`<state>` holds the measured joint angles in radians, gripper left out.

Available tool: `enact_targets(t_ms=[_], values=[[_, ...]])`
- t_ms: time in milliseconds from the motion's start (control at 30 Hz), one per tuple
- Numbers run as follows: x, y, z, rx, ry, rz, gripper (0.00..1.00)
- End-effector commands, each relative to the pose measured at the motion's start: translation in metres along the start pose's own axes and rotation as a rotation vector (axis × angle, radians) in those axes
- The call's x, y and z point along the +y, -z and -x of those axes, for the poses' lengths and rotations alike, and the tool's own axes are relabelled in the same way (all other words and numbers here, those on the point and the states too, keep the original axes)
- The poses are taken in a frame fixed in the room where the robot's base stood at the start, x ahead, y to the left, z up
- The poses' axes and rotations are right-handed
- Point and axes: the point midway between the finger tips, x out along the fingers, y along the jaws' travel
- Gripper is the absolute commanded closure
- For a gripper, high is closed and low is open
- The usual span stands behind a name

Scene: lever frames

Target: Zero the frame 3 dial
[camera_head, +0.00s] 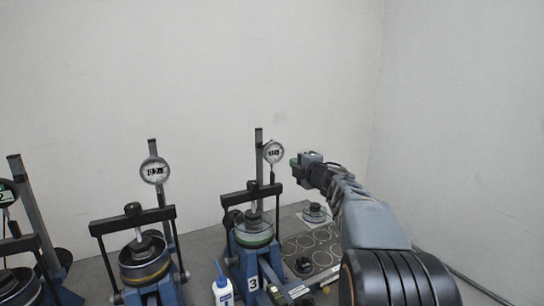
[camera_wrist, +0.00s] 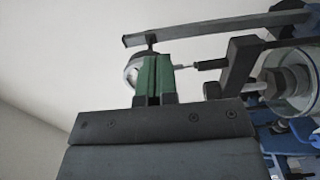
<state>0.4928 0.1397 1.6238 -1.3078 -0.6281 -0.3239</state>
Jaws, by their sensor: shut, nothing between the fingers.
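Frame 3 (camera_head: 240,240) is the blue lever frame with a "3" label on its front. Its round dial (camera_head: 273,152) has a white face and sits at the top of the post, too small to read. My gripper (camera_head: 295,166) is to the right of that dial and slightly lower, with its green fingers shut and empty. In the wrist view the green fingers (camera_wrist: 154,78) stand together in front of the dial (camera_wrist: 131,70) and hide part of it. I cannot tell whether they touch it.
Frame 3's post (camera_wrist: 215,27) and black yoke (camera_wrist: 240,62) are close to the fingers in the wrist view. Another frame (camera_head: 147,260) with its own dial (camera_head: 155,171) stands left. A wash bottle (camera_head: 222,290) is in front. A grey board with rings (camera_head: 312,246) lies right.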

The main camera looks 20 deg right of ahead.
Motion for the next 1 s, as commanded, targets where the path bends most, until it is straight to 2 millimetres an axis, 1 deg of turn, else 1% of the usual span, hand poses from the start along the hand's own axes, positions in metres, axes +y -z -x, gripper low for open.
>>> enact_targets(t_ms=[100,267,633,733,833,900,967,1000], values=[[0.001,0.0,0.014,-0.001,-0.002,0.001,1.0],[0.002,0.0,0.024,0.001,-0.003,0.0,1.0],[0.003,0.001,0.025,0.003,-0.005,-0.001,1.0],[0.004,0.004,0.026,-0.018,-0.009,-0.026,1.0],[0.004,0.01,0.031,-0.084,-0.016,-0.11,1.0],[0.002,0.018,0.039,-0.162,-0.016,-0.216,1.0],[-0.007,0.025,0.049,-0.247,-0.002,-0.337,1.0],[-0.016,0.032,0.059,-0.31,0.016,-0.431,1.0]])
